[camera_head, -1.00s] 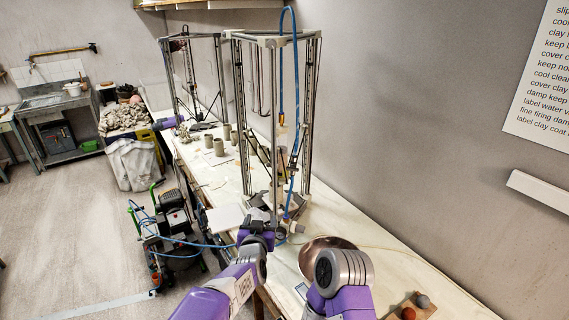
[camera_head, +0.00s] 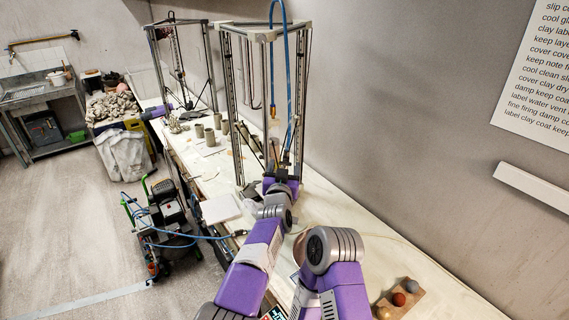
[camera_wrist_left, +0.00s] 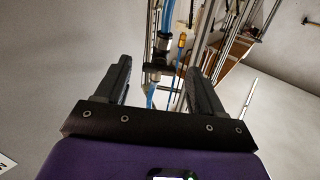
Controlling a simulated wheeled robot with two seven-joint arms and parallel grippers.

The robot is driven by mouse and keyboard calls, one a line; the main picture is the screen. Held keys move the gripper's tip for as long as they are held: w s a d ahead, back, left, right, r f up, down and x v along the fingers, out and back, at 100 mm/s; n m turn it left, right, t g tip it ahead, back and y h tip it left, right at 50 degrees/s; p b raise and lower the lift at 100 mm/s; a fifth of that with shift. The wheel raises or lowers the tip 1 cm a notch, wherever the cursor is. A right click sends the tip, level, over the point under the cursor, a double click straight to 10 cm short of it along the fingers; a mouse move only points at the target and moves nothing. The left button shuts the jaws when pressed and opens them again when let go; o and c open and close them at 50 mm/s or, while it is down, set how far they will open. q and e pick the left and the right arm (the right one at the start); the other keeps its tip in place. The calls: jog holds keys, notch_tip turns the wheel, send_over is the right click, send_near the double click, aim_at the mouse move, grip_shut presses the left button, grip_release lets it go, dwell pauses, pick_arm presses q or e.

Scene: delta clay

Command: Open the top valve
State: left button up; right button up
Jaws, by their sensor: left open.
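My left gripper (camera_head: 277,162) is at the front of the near tall metal frame (camera_head: 233,100), close to the lower part of a blue hose (camera_head: 271,60). In the left wrist view its two black fingers (camera_wrist_left: 158,82) are open and empty. A dark fitting (camera_wrist_left: 157,66) on the blue hose shows between and beyond the fingertips, apart from them. It looks like the valve, but I cannot tell its handle position. A yellow-orange fitting (camera_wrist_left: 182,41) hangs to its right. My right gripper is out of view; only part of its arm shows.
The frame's metal posts stand close around the left gripper. A long white bench (camera_head: 350,215) runs along the wall, with clay cylinders (camera_head: 210,136) farther back and a board with balls (camera_head: 400,299) at the front right. A wheeled machine (camera_head: 165,220) stands left on the floor.

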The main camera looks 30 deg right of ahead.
pick_arm(q)
jog(key=shift+w+d, duration=0.25)
jog(key=shift+w, duration=0.15)
jog(key=c, duration=1.1)
jog(key=shift+o, duration=0.2)
jog(key=n+p, duration=0.1)
jog(key=n, duration=0.5)
jog(key=o, duration=1.1)
jog(key=shift+c, duration=0.2)
